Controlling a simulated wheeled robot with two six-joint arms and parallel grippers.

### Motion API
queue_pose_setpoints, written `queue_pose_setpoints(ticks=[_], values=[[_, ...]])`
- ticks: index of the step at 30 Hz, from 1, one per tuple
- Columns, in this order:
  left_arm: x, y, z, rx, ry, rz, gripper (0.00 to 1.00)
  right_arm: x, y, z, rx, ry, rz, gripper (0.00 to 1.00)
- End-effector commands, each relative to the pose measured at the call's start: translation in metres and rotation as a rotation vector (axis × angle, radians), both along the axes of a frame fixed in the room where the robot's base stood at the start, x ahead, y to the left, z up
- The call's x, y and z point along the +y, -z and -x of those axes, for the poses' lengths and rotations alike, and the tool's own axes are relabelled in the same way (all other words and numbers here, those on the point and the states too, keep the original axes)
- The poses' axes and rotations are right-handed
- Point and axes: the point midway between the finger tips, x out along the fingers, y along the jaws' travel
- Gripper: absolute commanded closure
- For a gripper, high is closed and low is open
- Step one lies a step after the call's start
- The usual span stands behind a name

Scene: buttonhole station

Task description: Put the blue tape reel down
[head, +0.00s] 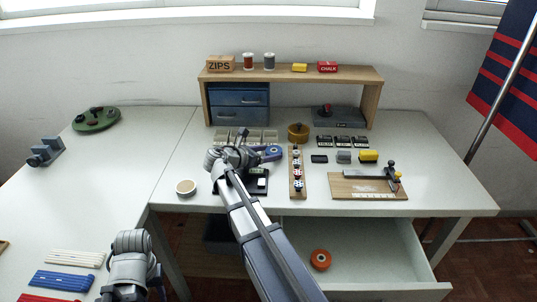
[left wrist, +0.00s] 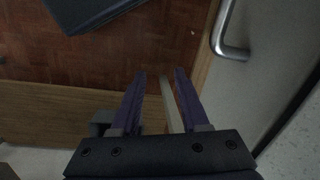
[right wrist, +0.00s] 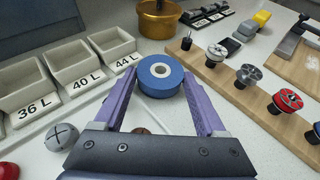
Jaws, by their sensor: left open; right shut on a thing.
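The blue tape reel (right wrist: 160,76) is between the fingertips of my right gripper (right wrist: 160,84), which is shut on it. The reel has a white core and its flat face is turned up. In the head view the reel (head: 272,153) shows just past my right wrist, over the white table between the labelled bins and the button board. I cannot tell whether it touches the table. My left gripper (left wrist: 158,92) is open and empty, over the wooden floor beside a drawer handle.
Labelled bins (right wrist: 78,65) stand left of the reel and a brass pot (right wrist: 158,18) behind it. A button board (right wrist: 262,95) lies to the right. A grey ball (right wrist: 60,135) is near my right gripper. An open drawer (head: 375,265) holds an orange reel (head: 320,259).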

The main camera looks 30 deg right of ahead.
Motion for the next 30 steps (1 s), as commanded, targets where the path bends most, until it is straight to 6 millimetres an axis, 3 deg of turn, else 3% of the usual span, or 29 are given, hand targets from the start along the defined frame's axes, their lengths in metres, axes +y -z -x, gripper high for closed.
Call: queue_pose_setpoints(ticks=[1,4,5,7,16,21,30], values=[[0.000,0.006,0.000,0.000,0.000,0.000,0.55,0.002,0.011,0.005,0.001,0.008,-0.024,0.80],[0.000,0.006,0.000,0.000,0.000,0.000,0.55,0.002,0.011,0.006,0.001,0.009,-0.024,0.80],[0.000,0.006,0.000,0.000,0.000,0.000,0.55,0.002,0.011,0.006,0.001,0.010,-0.025,0.23],[0.000,0.006,0.000,0.000,0.000,0.000,0.55,0.002,0.011,0.007,0.002,0.011,-0.025,0.16],[0.000,0.005,0.000,0.000,0.000,0.000,0.55,0.002,0.010,0.009,0.002,0.011,-0.024,0.14],[0.000,-0.012,0.000,0.000,0.000,0.000,0.55,0.002,-0.007,0.009,0.002,0.010,-0.024,0.14],[0.000,-0.037,0.000,0.000,0.000,0.000,0.55,0.065,-0.033,0.018,0.001,0.001,-0.021,0.14]])
